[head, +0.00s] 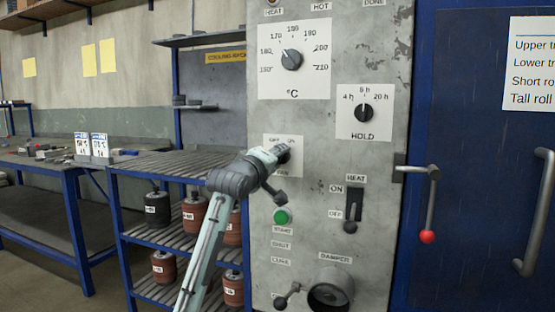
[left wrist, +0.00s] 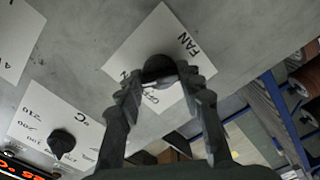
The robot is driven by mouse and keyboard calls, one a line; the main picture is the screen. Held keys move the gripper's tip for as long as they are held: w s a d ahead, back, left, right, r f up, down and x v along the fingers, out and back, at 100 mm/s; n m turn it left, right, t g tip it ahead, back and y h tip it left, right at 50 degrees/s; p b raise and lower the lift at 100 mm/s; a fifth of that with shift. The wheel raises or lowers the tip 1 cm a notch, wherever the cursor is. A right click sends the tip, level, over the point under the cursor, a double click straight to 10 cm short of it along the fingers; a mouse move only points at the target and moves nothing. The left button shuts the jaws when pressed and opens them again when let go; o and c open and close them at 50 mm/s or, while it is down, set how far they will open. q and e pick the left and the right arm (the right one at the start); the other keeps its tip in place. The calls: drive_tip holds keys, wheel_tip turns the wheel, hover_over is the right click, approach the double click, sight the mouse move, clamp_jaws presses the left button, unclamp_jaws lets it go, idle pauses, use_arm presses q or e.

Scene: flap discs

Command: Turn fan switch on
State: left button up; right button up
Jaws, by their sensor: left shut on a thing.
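The fan switch is a dark round knob (left wrist: 158,68) on a white plate (head: 297,141) marked FAN, OFF and ON, on the grey control panel (head: 320,180). My left gripper (head: 279,156) is at the knob in the head view and covers most of it and the lower plate. In the left wrist view the two ridged fingers of my left gripper (left wrist: 162,88) are on both sides of the knob, shut on it. The fingers partly cover the lettering, and I cannot tell which mark the knob points to. My right gripper is not in view.
Above are a temperature dial (head: 291,59) and a HOLD dial (head: 364,112). A HEAT lever (head: 352,210) and a green start button (head: 282,216) sit lower. A blue door (head: 475,180) with a red-tipped latch (head: 428,237) is at right, a rack (head: 165,160) at left.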

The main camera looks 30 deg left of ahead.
use_arm(q)
drive_tip(key=o, duration=1.2)
drive_tip(key=shift+c, duration=0.2)
drive_tip(key=v, duration=1.2)
